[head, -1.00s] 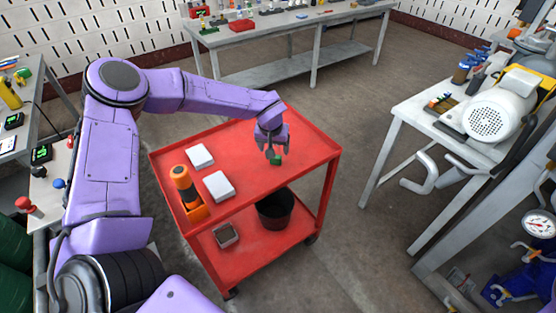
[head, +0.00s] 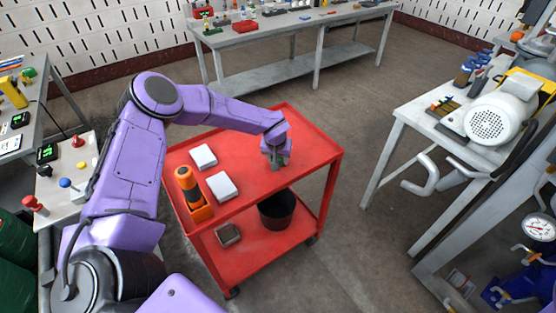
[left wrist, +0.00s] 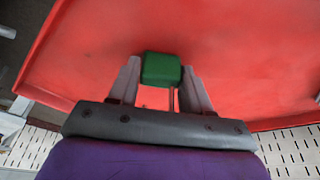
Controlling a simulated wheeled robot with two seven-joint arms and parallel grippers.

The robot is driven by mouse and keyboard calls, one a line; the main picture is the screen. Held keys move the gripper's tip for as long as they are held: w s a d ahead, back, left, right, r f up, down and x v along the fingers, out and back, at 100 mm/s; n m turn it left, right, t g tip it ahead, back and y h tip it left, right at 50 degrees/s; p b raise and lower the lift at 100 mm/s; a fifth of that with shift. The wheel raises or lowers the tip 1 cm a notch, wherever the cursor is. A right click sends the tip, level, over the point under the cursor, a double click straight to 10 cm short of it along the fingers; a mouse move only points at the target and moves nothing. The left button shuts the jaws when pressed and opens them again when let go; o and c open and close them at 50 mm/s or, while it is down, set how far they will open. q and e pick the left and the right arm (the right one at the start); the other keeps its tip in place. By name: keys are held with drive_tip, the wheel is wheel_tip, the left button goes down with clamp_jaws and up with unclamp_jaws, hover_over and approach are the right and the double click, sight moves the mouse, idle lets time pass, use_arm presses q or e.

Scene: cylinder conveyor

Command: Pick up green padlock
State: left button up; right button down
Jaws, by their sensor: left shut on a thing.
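The green padlock (left wrist: 161,69) shows in the left wrist view as a green block between the two grey fingers of my left gripper (left wrist: 160,85). The fingers are shut on it from both sides. In the head view my left gripper (head: 277,160) points down over the right part of the red cart's top (head: 250,185), and the padlock is mostly hidden there by the gripper. I cannot tell whether the padlock still touches the cart. My right gripper is not in either view.
Two white boxes (head: 203,157) (head: 221,186) and an orange-and-black tool (head: 190,194) stand on the cart's left part. A black bucket (head: 277,209) is on its lower shelf. A grey workbench (head: 295,28) stands behind, and a table with a motor (head: 492,122) is at right.

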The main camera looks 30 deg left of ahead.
use_arm(q)
drive_tip(key=shift+r, duration=0.3)
wheel_tip(320, 180, up, 3)
drive_tip(key=shift+f+b, duration=0.1)
drive_tip(key=shift+b, duration=0.55)
drive_tip(key=s+d+r+b, duration=0.1)
drive_tip(key=s+d+r, duration=0.8)
drive_tip(key=s, duration=0.1)
drive_tip(key=shift+d+r, duration=0.3)
